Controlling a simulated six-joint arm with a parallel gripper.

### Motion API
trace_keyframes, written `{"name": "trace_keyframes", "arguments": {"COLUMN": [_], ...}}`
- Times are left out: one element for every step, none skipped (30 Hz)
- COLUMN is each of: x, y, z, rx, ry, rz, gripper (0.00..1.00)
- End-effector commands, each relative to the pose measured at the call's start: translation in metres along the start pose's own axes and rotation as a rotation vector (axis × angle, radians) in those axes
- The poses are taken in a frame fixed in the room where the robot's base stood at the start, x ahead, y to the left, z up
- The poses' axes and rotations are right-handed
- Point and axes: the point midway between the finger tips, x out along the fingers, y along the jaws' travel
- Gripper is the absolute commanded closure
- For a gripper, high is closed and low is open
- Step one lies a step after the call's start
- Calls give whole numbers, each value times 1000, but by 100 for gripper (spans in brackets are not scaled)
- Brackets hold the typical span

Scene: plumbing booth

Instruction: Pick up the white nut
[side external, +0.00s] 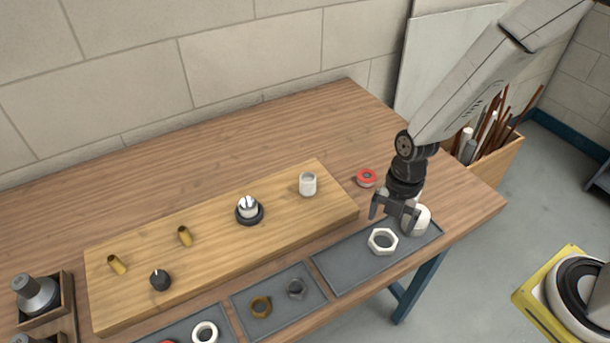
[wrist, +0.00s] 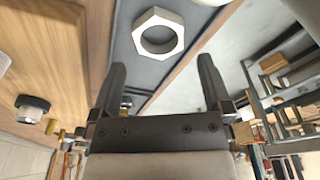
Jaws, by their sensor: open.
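The white nut (side external: 383,252) is a hexagonal ring lying flat on a grey mat (side external: 345,272) near the table's right front edge. In the wrist view the white nut (wrist: 158,14) shows at top centre, beyond the fingertips, its hole facing the camera. My gripper (side external: 393,213) hangs above the mat, just behind and above the nut. In the wrist view my gripper (wrist: 162,66) has its two fingers spread wide with nothing between them. The nut is apart from the fingers.
A white rounded part (side external: 421,222) sits on the mat close beside my gripper, partly hidden by it. A red ring part (side external: 367,174) lies on the table behind. A wooden board (side external: 215,262) with several fittings is at left. Another mat holds a brown nut (side external: 261,314) and a grey nut (side external: 296,295).

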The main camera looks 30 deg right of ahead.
Motion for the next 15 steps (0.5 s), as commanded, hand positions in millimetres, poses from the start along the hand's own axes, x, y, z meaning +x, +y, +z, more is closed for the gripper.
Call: {"name": "trace_keyframes", "arguments": {"x": [0,1,2,2,4,6,8,10,13,16,19,22,25,28,32], "y": [0,0,0,0,0,0,0,0,0,0,0,0,0,1,1], "z": [0,0,0,0,0,-1,-1,-1,-1,-1,-1,-2,-2,-2,-2], "rx": [0,0,0,0,1,1,2,2,1,1,0,2,2,2,1], "ry": [0,0,0,0,1,1,2,2,1,1,1,2,2,1,1], "rz": [0,0,0,0,-1,-1,-2,-3,-3,-2,-3,-4,-3,-3,-3], "gripper": [0,0,0,0,0,0,0,0,0,0,0,0,0,0,0]}}
